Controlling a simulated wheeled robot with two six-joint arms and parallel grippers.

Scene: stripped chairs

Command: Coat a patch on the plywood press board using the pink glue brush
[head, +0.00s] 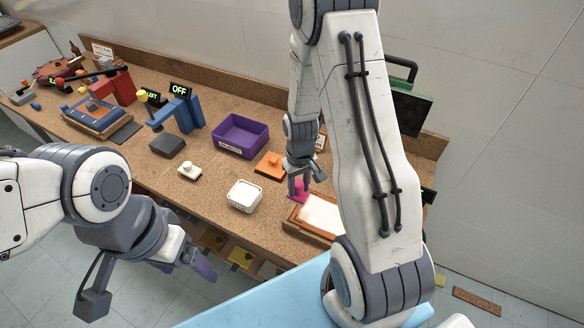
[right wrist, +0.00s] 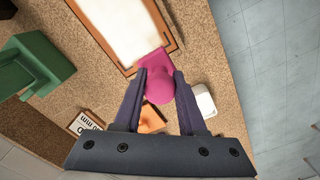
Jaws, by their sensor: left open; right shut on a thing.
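The pink glue brush (head: 296,192) has a flat base and a round knob; it also shows in the right wrist view (right wrist: 158,86). My right gripper (head: 299,182) is shut on its knob. A framed board with a white surface (head: 322,212), probably the press board, lies at the bench's front edge, partly hidden by my right arm. In the right wrist view the brush's base overlaps the corner of the board's frame (right wrist: 172,40); whether they touch, I cannot tell. My left gripper (head: 196,266) is open and empty, in front of the bench.
A white tub (head: 244,195), an orange knobbed block (head: 271,166) and a white knobbed block (head: 190,171) stand near the brush. A purple bin (head: 240,136) is behind. A blue fixture with an OFF sign (head: 180,112) stands left. Bare bench lies between them.

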